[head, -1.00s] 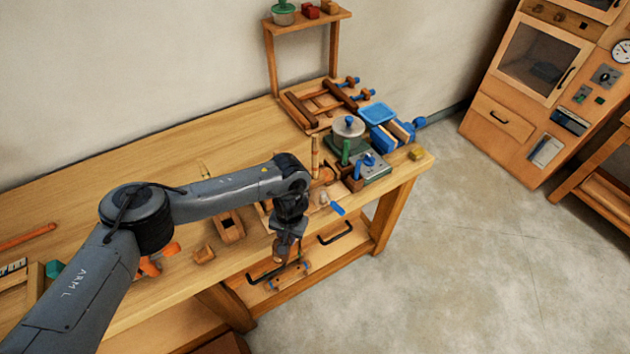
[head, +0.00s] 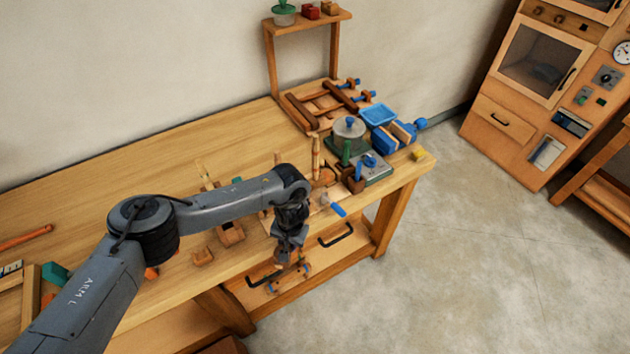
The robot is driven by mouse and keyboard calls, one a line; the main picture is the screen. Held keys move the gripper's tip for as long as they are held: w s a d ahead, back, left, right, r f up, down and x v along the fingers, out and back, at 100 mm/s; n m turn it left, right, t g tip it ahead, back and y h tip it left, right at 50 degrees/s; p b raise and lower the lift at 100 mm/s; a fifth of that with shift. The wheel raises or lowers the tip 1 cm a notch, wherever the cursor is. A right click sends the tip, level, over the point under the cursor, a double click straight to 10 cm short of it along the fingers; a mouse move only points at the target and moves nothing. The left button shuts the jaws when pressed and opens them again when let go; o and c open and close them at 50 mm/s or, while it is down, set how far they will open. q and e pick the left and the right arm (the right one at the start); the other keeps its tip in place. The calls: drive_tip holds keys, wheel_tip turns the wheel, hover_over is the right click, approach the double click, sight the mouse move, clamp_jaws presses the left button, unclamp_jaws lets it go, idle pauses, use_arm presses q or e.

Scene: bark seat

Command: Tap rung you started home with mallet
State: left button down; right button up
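My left gripper (head: 285,262) points down at the front edge of the workbench, above the drawer front. A small brown wooden piece shows at its fingertips, but I cannot tell whether it is gripped. An upright wooden rung-like stick (head: 315,156) stands on the bench behind my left wrist. A pale board lies partly hidden behind my forearm. I cannot make out the mallet for certain. My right gripper is out of view.
A wooden clamp frame (head: 328,101), a blue vise (head: 394,136), a lidded grey pot (head: 348,127) and a blue tray (head: 378,114) crowd the bench's right end. The bench's back left (head: 110,165) is clear.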

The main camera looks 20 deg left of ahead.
use_arm(q)
drive_tip(key=shift+a+f, duration=0.2)
drive_tip(key=shift+f, duration=0.3)
idle(0.3)
drive_tip(key=shift+s+a+f+b, duration=0.1)
drive_tip(key=shift+a+f+b, duration=0.05)
drive_tip(key=shift+f+b, duration=0.2)
idle(0.5)
drive_tip(key=shift+a+f, duration=0.1)
drive_tip(key=shift+f, duration=0.2)
idle(0.5)
drive_tip(key=shift+r+p, duration=0.4)
drive_tip(key=r+p, duration=0.2)
drive_tip(key=p, duration=0.1)
drive_tip(key=shift+d+r, duration=0.35)
drive_tip(key=shift+r, duration=0.05)
drive_tip(key=shift+a+r+p, duration=0.1)
drive_tip(key=shift+r+p, duration=0.4)
drive_tip(key=shift+p, duration=0.15)
drive_tip(key=shift+w, duration=0.2)
drive_tip(key=shift+d+r, duration=0.2)
drive_tip(key=shift+d, duration=0.05)
